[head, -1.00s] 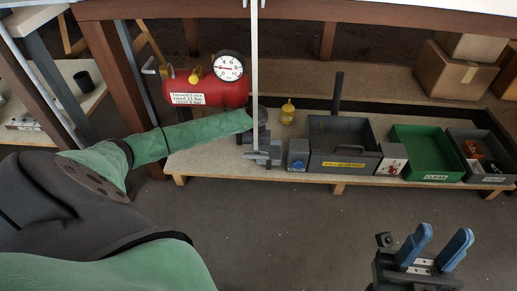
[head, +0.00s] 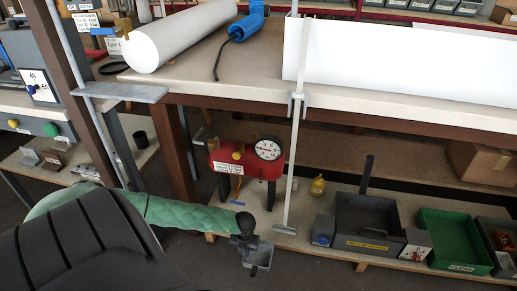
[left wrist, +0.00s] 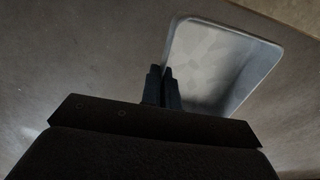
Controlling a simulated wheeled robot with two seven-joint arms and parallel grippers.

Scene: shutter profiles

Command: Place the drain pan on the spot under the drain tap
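The drain pan (head: 258,255) is a small grey tray. My left gripper (head: 246,238) is shut on its rim and holds it by the shelf's front edge, below and in front of the red tank (head: 245,164). In the left wrist view the pan (left wrist: 225,60) lies just right of the closed fingertips (left wrist: 162,82), and its inside looks empty. A small orange-yellow part (head: 237,187), perhaps the drain tap, shows under the tank. I cannot make out a marked spot clearly. My right gripper is out of view.
A pale upright bar (head: 293,160) stands right of the tank. A small grey box (head: 323,230), a yellow bottle (head: 318,185), a dark bin (head: 367,241) and a green bin (head: 455,265) are further right. The wooden bench top (head: 230,80) overhangs the shelf.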

